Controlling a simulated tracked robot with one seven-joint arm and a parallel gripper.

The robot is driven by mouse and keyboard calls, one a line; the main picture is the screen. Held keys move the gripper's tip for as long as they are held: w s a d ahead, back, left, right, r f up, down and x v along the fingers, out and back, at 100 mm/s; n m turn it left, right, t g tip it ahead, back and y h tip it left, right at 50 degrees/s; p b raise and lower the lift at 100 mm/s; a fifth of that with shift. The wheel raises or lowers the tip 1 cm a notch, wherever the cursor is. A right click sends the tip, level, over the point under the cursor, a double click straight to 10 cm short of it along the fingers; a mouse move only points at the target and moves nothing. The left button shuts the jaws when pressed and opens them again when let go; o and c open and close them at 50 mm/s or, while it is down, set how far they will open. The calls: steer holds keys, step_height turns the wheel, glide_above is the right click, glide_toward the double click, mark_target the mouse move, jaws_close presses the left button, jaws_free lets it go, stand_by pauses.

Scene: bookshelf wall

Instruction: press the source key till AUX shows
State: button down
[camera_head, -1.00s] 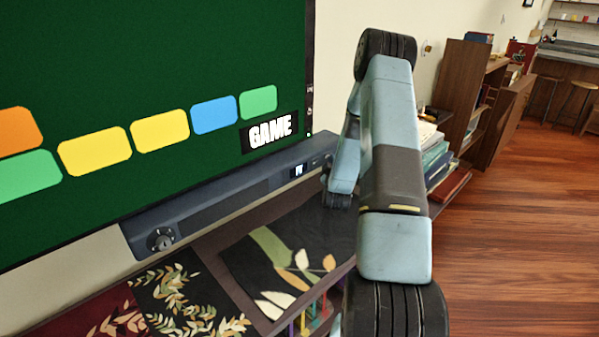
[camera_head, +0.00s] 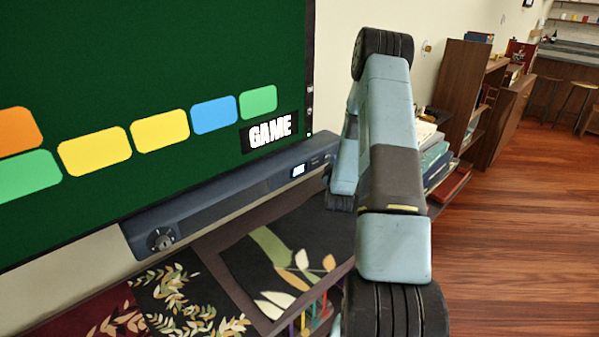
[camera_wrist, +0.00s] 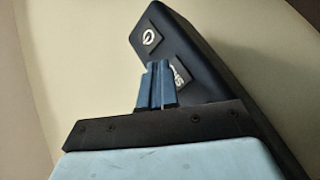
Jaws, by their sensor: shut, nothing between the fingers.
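The dark soundbar (camera_head: 215,205) lies below the TV; its small display (camera_head: 298,171) is lit bright, its text too small to read surely. In the wrist view the end of the dark housing (camera_wrist: 195,45) carries a power key (camera_wrist: 148,37) and a second key (camera_wrist: 181,72) with white letters, partly hidden; an "S" shows. My gripper (camera_wrist: 158,66) is shut and empty, its blue fingertips at the lower left edge of the lettered key. Whether they touch it I cannot tell. In the head view my arm hides the gripper.
The TV screen (camera_head: 150,70) shows coloured blocks and the word GAME. A cabinet with a dark leaf-patterned cloth (camera_head: 275,255) stands below the soundbar. Books (camera_head: 437,165) and a wooden shelf (camera_head: 460,85) are right of my arm. The wooden floor at right is clear.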

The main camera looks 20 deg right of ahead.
steer(key=s+d, duration=0.2)
steer(key=s, duration=0.3)
steer(key=shift+s, duration=0.35)
stand_by(0.4)
stand_by(2.8)
